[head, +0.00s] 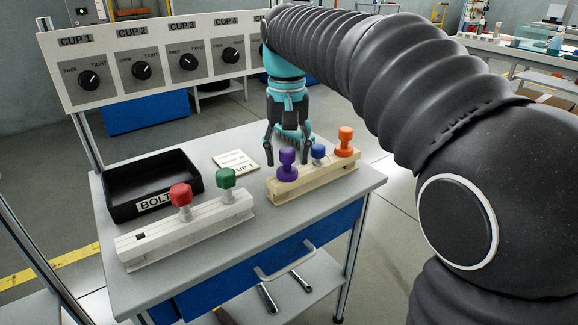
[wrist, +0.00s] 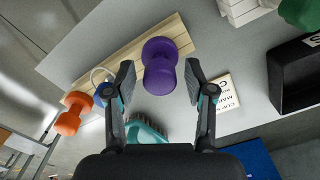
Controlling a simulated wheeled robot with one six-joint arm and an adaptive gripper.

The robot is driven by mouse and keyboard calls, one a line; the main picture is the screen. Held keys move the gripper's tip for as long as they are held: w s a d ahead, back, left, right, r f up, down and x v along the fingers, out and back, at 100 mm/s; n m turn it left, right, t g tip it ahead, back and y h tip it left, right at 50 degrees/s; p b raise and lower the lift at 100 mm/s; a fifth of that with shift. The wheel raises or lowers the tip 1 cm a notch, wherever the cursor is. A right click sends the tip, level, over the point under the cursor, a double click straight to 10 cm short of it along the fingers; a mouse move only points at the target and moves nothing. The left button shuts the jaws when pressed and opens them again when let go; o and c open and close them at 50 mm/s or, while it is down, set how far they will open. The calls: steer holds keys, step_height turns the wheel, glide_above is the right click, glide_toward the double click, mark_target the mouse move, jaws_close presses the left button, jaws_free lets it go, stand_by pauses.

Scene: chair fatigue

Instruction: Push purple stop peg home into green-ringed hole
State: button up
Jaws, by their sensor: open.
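The purple peg (head: 287,166) has a wide rounded head and stands upright at the left end of the pale wooden block (head: 318,182). In the wrist view the purple peg (wrist: 160,66) shows between my two fingers, with a gap on each side. My gripper (head: 287,153) is open and points down around or just behind the peg's head; in the wrist view my gripper (wrist: 159,74) holds nothing. No green ring shows in either view. I cannot tell how deep the peg sits.
A blue peg (head: 319,152) and an orange peg (head: 345,139) stand on the same block. A white block (head: 205,222) carries a red peg (head: 181,196) and a green peg (head: 227,180). A black bolt tray (head: 135,188) and a card (head: 235,160) lie behind it.

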jaws_close()
steer(key=shift+r, duration=0.15)
steer(key=shift+r+p, duration=0.95)
steer(key=shift+p, duration=0.2)
steer(key=shift+r, duration=0.35)
steer(key=shift+r+p, duration=0.5)
steer(key=shift+r, duration=0.15)
steer(key=shift+r, duration=0.1)
steer(key=shift+r, duration=1.9)
